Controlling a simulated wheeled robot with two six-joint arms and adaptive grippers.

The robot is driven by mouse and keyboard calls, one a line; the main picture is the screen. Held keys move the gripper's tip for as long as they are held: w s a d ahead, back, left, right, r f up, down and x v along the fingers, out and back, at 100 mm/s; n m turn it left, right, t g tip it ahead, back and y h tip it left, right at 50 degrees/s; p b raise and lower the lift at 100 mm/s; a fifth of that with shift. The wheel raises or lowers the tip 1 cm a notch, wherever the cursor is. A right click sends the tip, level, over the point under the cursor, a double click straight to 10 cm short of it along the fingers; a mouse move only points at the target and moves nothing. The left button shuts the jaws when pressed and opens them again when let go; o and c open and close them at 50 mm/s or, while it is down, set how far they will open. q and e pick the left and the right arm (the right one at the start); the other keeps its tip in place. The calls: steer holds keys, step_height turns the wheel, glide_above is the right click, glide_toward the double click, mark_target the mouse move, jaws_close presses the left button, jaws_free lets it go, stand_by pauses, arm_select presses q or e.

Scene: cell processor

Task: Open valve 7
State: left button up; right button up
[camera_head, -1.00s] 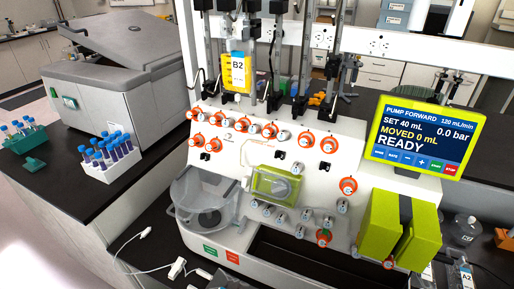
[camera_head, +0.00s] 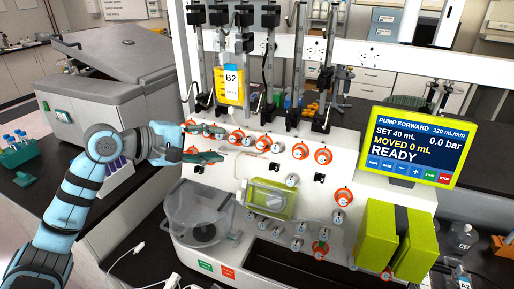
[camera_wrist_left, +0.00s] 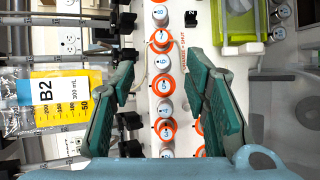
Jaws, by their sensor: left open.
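Valve 7 (camera_wrist_left: 160,40) is a small numbered knob with an orange ring, between valves 8 and 6 in the left wrist view. In the head view I take it to be the knob (camera_head: 263,144) on the upper valve row of the white panel; its number is too small to read there. My left gripper (camera_head: 206,156) is open and empty in front of the left part of this row, hiding some knobs. In the wrist view its fingers (camera_wrist_left: 162,66) are spread on either side of the row, with valve 7 just beyond the tips. My right gripper is not in view.
The bag B2 (camera_head: 231,88) hangs above the row and shows left in the wrist view. The pump screen (camera_head: 411,143) reads READY. A clear bowl (camera_head: 200,215) and a green pump block (camera_head: 270,198) sit below. A tube rack stands behind my left arm.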

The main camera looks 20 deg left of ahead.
mark_target(260, 146)
arm_select(q)
steer(key=p+x, duration=0.1)
steer(key=x, duration=1.2)
steer(key=shift+w+d+f, duration=0.2)
steer(key=shift+w+f, duration=0.05)
steer(key=shift+c, duration=0.6)
jaws_close()
